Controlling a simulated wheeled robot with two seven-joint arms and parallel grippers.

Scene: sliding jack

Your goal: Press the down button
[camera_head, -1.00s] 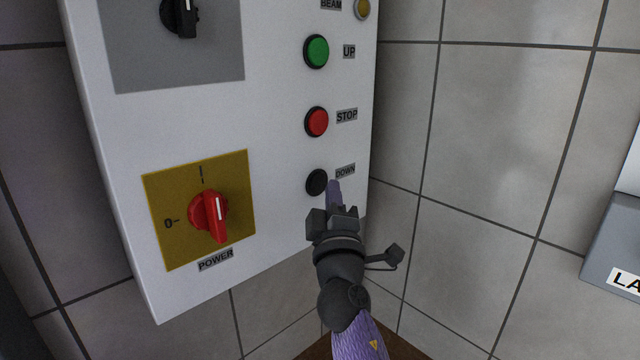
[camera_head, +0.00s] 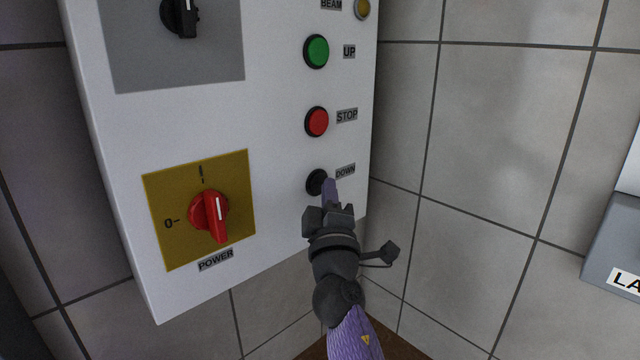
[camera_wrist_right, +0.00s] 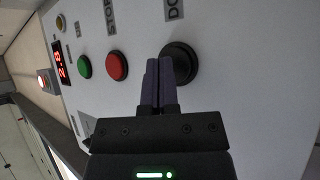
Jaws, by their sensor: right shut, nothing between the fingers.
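The black down button (camera_head: 314,182) is on the white control box, left of its DOWN label (camera_head: 345,171). It also shows in the right wrist view (camera_wrist_right: 184,62). My right gripper (camera_head: 328,183) is shut and empty, its purple fingertips in front of the right part of the button. In the right wrist view the fingertips (camera_wrist_right: 159,64) overlap the button's left edge. I cannot tell whether they touch it. My left gripper is not in view.
The red stop button (camera_head: 317,121) and the green up button (camera_head: 317,51) sit above on the white box (camera_head: 275,225). A red power switch (camera_head: 209,214) is to the left. A tiled wall (camera_head: 490,150) stands to the right.

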